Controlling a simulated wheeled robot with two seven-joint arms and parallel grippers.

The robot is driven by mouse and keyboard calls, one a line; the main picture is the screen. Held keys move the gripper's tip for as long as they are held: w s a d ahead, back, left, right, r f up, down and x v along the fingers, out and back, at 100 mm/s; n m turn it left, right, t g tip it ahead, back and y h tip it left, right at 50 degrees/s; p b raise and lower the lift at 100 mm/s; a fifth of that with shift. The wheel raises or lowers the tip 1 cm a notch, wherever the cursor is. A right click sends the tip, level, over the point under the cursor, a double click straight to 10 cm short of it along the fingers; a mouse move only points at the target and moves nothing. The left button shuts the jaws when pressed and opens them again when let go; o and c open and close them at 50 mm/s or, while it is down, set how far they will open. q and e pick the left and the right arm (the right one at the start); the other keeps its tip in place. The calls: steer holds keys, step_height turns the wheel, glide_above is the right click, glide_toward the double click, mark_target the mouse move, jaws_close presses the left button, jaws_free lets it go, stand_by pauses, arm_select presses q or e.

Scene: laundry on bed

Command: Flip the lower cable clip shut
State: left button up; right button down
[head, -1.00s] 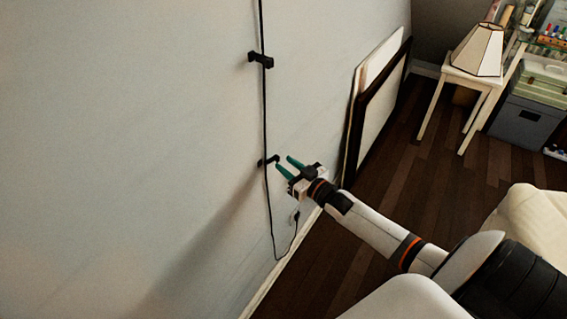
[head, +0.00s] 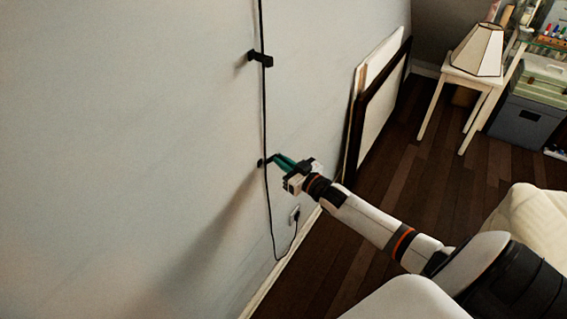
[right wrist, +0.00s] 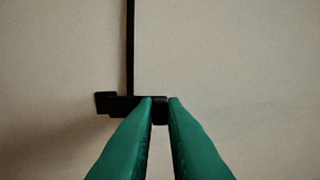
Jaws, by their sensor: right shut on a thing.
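The lower cable clip (head: 263,162) is a small black piece on the wall, with the black cable (head: 266,205) running vertically at it. In the right wrist view the clip (right wrist: 108,103) spans sideways across the cable (right wrist: 130,45). My right gripper (head: 277,158) has its green fingers at the clip's right end. In the right wrist view its fingertips (right wrist: 162,101) are close together, shut on the right part of the clip, which they partly hide. The upper cable clip (head: 260,59) is higher on the wall, also at the cable. My left gripper is not in view.
A wall outlet (head: 295,214) with the cable's plug is below my right gripper. Framed panels (head: 382,105) lean on the wall to the right. A white stool with a lamp (head: 478,50) stands at the far right. The wall left of the cable is clear.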

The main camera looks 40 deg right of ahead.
steer(key=n+y+b, duration=0.1)
steer(key=w+n+g+y+b, duration=0.1)
steer(key=y, duration=0.1)
steer(key=n+y+b, duration=0.1)
steer(key=b, duration=0.1)
steer(key=shift+w+d+y, duration=0.15)
steer(key=shift+d+y, duration=0.15)
steer(key=c, duration=1.5)
jaws_free()
